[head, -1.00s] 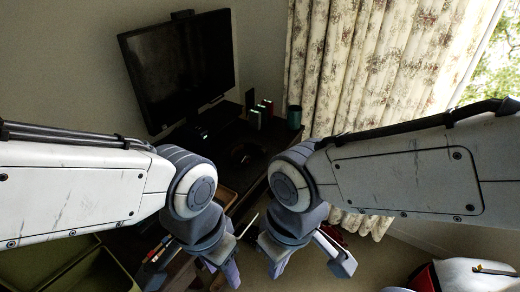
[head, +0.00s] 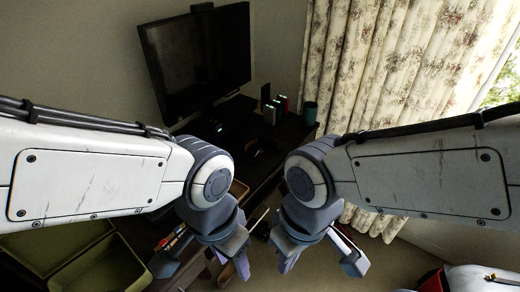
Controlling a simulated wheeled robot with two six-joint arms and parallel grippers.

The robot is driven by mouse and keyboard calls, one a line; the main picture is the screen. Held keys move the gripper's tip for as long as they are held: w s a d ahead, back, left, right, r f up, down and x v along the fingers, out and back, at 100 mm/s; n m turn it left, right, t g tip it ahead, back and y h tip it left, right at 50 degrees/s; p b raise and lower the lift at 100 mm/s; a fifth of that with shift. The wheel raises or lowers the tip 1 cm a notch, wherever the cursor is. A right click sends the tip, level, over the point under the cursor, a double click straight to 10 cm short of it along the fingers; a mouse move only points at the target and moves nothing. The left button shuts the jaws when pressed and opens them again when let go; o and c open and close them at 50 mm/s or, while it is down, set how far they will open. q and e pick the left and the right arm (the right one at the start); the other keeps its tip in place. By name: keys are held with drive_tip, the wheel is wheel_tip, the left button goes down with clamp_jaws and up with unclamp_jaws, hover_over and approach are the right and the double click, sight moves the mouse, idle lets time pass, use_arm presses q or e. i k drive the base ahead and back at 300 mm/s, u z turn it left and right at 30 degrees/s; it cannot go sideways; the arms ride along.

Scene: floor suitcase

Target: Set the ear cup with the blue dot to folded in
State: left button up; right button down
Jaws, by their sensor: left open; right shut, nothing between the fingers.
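A small dark curved object (head: 256,150) lies on the dark desk beyond my arms. It may be the headphones, but it is too dark to tell. No ear cup or blue dot can be made out. My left gripper (head: 236,264) points down in front of the desk's near edge, open and empty. My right gripper (head: 289,262) is just to its right, also pointing down, shut with nothing in it. Both are well nearer than the dark object and apart from it. My wrists hide part of the desk.
A monitor (head: 199,58) stands at the back of the desk (head: 222,128). An olive box (head: 103,268) is lower left. A red and white item (head: 470,279) is lower right. Floor shows before the curtain (head: 393,75).

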sight(275, 147)
drive_tip(key=z, duration=1)
drive_tip(key=i, duration=0.4)
drive_tip(key=u, duration=0.45)
